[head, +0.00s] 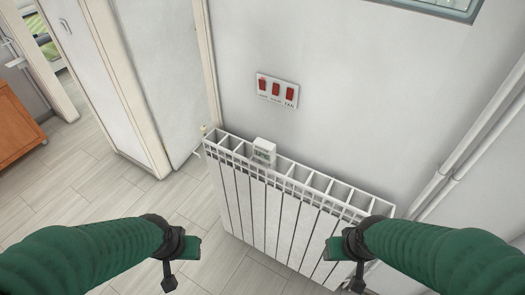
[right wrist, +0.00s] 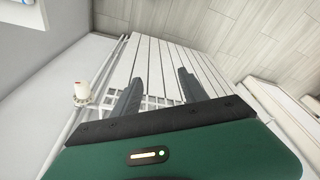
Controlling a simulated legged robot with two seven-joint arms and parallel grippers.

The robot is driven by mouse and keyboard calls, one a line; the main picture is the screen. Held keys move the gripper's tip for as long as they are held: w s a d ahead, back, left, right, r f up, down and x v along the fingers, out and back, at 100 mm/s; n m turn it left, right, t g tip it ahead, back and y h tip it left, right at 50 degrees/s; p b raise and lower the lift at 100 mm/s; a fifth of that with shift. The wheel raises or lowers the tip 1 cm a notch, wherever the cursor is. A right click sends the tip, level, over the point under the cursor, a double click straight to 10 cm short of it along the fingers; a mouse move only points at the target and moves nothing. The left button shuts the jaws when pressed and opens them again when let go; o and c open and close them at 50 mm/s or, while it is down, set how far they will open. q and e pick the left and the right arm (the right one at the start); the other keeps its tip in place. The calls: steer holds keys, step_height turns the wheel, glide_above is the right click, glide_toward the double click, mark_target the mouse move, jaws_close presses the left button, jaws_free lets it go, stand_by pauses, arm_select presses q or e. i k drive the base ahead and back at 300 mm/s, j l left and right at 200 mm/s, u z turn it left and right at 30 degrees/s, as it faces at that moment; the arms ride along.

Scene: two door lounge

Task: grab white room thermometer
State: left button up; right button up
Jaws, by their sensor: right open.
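The white room thermometer (head: 264,151) is a small, white, upright device on the top of the white radiator in the head view, left of the radiator's middle. My right gripper (head: 345,266) is in front of the radiator's right end, apart from the thermometer; its two dark fingers (right wrist: 160,80) are spread and empty in the right wrist view. My left gripper (head: 178,264) is left of the radiator, away from the thermometer. Its jaws are too unclear to judge. I cannot make out the thermometer in the right wrist view.
The ribbed radiator (head: 274,205) stands against the wall and also fills the middle of the right wrist view (right wrist: 172,56). A panel with red switches (head: 276,90) is above it. Pipes (head: 470,150) run along the right wall. Tiled floor (head: 95,185) is free at left.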

mark_target(264, 150)
steer(key=i+j+z, duration=0.15)
steer(key=i, duration=0.3)
steer(key=i+j+z, duration=0.1)
steer(key=i+j, duration=0.15)
steer(key=i, duration=0.2)
steer(key=i+j+z, duration=0.15)
steer(key=i+j, duration=0.15)
steer(key=i, duration=0.1)
